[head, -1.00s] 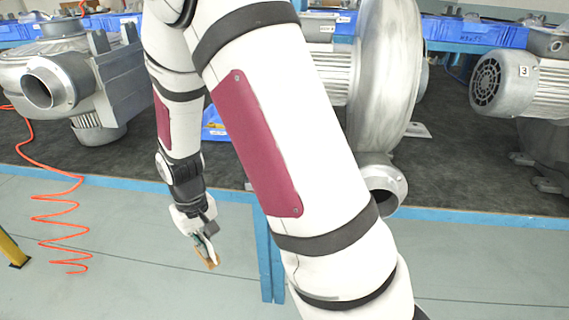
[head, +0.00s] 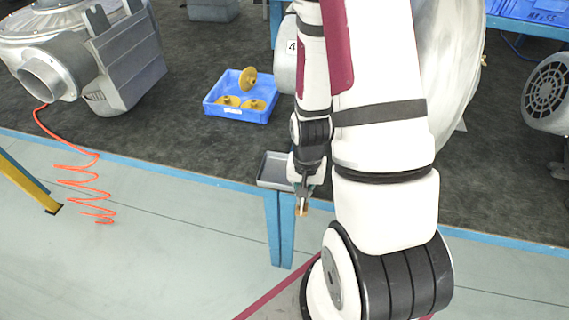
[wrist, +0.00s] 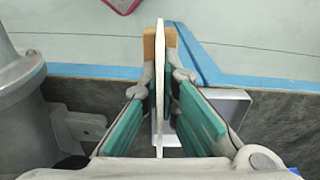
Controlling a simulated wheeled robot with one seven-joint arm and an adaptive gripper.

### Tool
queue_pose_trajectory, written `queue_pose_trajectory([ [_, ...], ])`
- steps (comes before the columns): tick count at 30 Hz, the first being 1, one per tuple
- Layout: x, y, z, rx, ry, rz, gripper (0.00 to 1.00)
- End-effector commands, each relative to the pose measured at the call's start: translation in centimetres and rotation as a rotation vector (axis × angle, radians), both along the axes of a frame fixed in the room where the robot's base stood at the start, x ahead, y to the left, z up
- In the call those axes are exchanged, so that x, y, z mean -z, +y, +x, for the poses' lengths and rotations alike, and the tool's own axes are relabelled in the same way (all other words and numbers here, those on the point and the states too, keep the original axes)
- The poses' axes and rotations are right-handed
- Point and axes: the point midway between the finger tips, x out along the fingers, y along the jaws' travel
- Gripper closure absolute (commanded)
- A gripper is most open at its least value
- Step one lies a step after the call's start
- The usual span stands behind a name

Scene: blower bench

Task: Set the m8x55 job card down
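My gripper (head: 302,208) hangs just in front of the bench's blue front edge in the head view. In the wrist view my gripper (wrist: 160,42) has teal pads and orange fingertips, closed on a thin pale card (wrist: 160,85). The card is seen edge-on, so its print is hidden and I cannot read whether it says m8x55. In the head view the card cannot be made out clearly.
A small grey tray (head: 272,168) sits at the bench edge beside my gripper; the wrist view shows it too (wrist: 236,106). A blue bin (head: 236,112) holds yellow parts. Blowers stand left and right. A blue bin at top right (head: 541,14) reads M8x55.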

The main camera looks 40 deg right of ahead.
Motion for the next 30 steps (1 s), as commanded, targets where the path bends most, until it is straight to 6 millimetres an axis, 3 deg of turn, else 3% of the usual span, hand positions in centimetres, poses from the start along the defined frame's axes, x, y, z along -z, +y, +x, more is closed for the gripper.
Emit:
queue_pose_trajectory([
  [3,-0.1,-0.3,-0.4,0.024,-0.002,-0.001,1.0],
  [10,0.5,-1.3,2.5,0.025,-0.005,-0.002,1.0],
  [30,0.9,-2.7,6.0,0.025,-0.004,-0.003,1.0],
])
